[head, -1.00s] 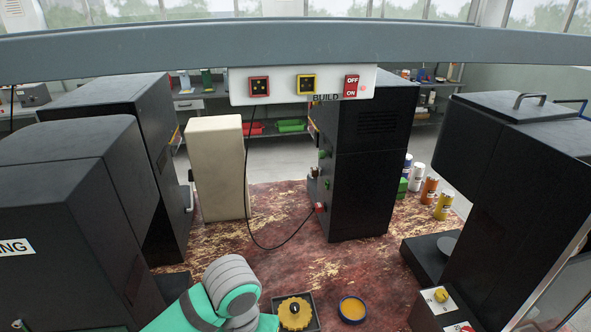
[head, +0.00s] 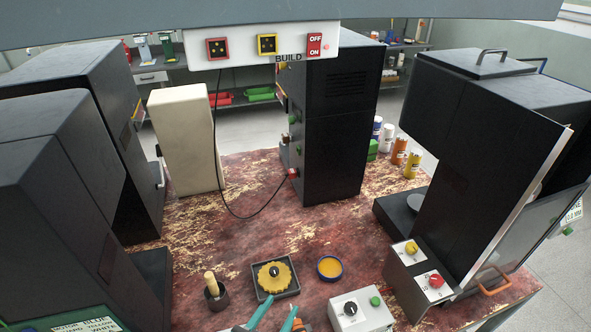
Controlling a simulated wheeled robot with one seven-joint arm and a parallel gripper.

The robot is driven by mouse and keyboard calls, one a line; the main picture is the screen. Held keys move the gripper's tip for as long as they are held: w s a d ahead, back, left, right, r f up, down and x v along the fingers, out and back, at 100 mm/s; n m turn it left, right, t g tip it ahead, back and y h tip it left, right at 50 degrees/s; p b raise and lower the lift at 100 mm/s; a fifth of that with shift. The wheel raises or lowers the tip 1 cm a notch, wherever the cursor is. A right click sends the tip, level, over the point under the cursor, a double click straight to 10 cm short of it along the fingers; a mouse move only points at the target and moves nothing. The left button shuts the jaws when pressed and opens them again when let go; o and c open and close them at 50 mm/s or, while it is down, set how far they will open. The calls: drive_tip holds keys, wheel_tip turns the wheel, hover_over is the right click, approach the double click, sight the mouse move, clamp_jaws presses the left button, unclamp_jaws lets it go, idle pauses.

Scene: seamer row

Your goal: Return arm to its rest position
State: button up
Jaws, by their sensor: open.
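My gripper (head: 274,317) shows at the bottom edge of the head view. Its two teal fingers are spread apart, with nothing seen between them. The rest of my arm is out of the frame. The fingertips appear just in front of a square dark tray (head: 288,292) holding a yellow scalloped disc (head: 268,283) with a dark knob; I cannot tell how high above the table they are.
A blue-rimmed round dish (head: 330,268), a dark pot with a wooden handle (head: 214,290) and a grey control box (head: 361,313) stand nearby on the worn red table (head: 320,232). Black machines (head: 345,130) stand around. A cable hangs from the overhead switch panel (head: 262,47).

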drive_tip(key=shift+m+t, duration=0.3)
drive_tip(key=shift+m, duration=0.3)
drive_tip(key=s+d+f, duration=0.1)
drive_tip(key=s+d, duration=0.1)
drive_tip(key=s+d+f, duration=0.1)
drive_tip(key=s+d, duration=0.1)
drive_tip(key=s+d+f, duration=0.1)
drive_tip(key=d+f, duration=0.1)
drive_tip(key=d, duration=0.1)
drive_tip(key=shift+s, duration=0.4)
drive_tip(key=s+d+t, duration=0.1)
drive_tip(key=s+d, duration=0.6)
drive_tip(key=s+a+r+n+y, duration=0.1)
drive_tip(key=s+a+n+y, duration=0.2)
drive_tip(key=s+a, duration=0.2)
drive_tip(key=s+a+r+n+y, duration=0.2)
drive_tip(key=s+a, duration=0.3)
drive_tip(key=s, duration=0.4)
drive_tip(key=shift+r+n+y, duration=0.25)
drive_tip(key=shift+n+y, duration=0.35)
drive_tip(key=shift+s+a, duration=0.1)
